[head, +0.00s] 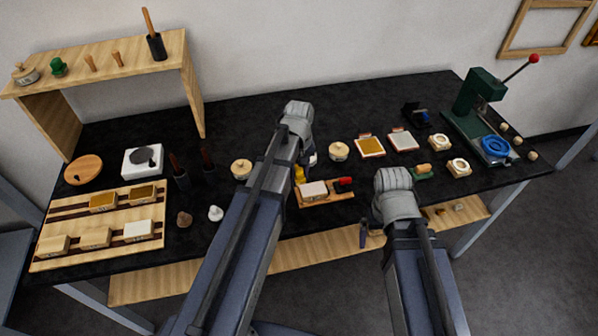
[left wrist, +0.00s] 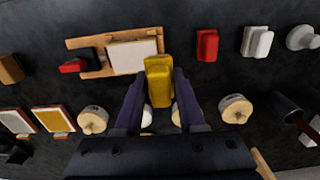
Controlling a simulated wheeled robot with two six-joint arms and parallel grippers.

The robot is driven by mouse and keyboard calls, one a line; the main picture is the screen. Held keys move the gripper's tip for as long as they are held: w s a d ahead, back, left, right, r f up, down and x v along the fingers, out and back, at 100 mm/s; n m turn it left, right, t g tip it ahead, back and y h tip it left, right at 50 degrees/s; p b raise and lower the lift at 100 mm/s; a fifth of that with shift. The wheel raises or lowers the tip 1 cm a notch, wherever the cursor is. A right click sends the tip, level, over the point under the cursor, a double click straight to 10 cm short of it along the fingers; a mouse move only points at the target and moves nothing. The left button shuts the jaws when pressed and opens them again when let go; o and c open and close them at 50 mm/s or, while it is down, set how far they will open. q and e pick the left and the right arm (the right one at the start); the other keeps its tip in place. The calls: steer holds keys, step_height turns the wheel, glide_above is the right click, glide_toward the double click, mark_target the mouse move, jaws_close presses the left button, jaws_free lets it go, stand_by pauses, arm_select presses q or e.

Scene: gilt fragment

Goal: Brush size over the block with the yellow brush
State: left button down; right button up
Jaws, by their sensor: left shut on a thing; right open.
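The yellow brush (left wrist: 158,80) is between the fingers of my left gripper (left wrist: 152,100), which is shut on it. In the head view, only a bit of yellow (head: 299,175) shows beside my left arm. The block (head: 314,190) has a pale top and lies on a wooden board (head: 331,197). In the left wrist view, the block (left wrist: 133,55) is just left of the brush, and the brush overlaps its right edge. I cannot tell whether they touch. My right gripper (head: 372,236) is open and empty near the table's front edge.
A red-and-black tool (head: 345,184) lies on the board's right end. A red piece (left wrist: 207,45) and a white piece (left wrist: 257,41) stand beside the board. Lidded jars (head: 338,151) (head: 241,169) flank my left arm. A green press (head: 480,105) stands at the right.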

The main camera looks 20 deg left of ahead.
mark_target(299, 169)
arm_select(q)
step_height(299, 169, up, 3)
steer(key=p, duration=0.3)
steer(key=shift+r, duration=0.1)
stand_by(0.5)
